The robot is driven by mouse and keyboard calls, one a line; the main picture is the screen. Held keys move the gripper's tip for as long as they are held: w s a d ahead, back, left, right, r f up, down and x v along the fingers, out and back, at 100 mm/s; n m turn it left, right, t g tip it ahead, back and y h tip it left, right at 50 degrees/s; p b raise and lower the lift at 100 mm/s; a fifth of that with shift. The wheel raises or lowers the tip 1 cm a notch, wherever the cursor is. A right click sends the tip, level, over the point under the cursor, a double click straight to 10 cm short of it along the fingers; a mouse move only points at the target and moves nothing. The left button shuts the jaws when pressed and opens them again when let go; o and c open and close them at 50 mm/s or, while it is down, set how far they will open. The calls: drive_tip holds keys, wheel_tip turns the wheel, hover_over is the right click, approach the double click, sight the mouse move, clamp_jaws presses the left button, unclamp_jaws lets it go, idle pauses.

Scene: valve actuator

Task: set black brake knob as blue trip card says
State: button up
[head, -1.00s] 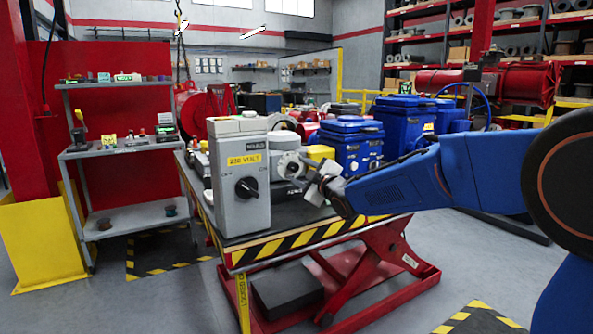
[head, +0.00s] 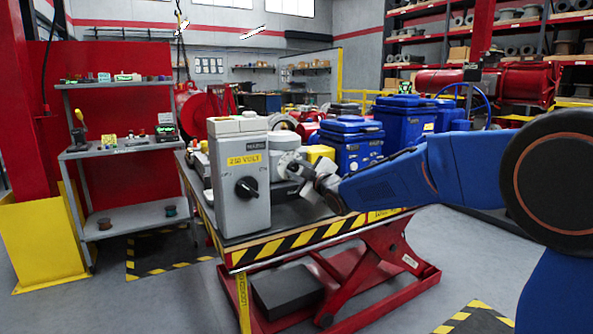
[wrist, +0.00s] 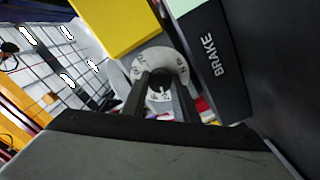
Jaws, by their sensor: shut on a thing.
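In the wrist view my gripper (wrist: 163,82) has its two dark fingers close together at the middle of a grey dial ring (wrist: 176,62). The ring carries small markings, partly hidden by the fingers. The gripper is shut on the black brake knob, which is mostly hidden between the fingers. A black plate reading BRAKE (wrist: 208,56) lies just right of the dial. I cannot pick out a blue trip card.
The 230 VOLT box has another black rotary knob (head: 246,187) on its front. A yellow block (head: 320,153) and blue housings (head: 352,143) stand close by on the striped lift table (head: 290,242). A grey shelf (head: 118,150) stands at left. Floor in front is clear.

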drive_tip(key=shift+m, duration=2.8)
drive_tip(key=o, duration=1.1)
drive_tip(key=shift+c, duration=0.2)
drive_tip(key=v, duration=1.7)
drive_tip(key=shift+d, duration=0.2)
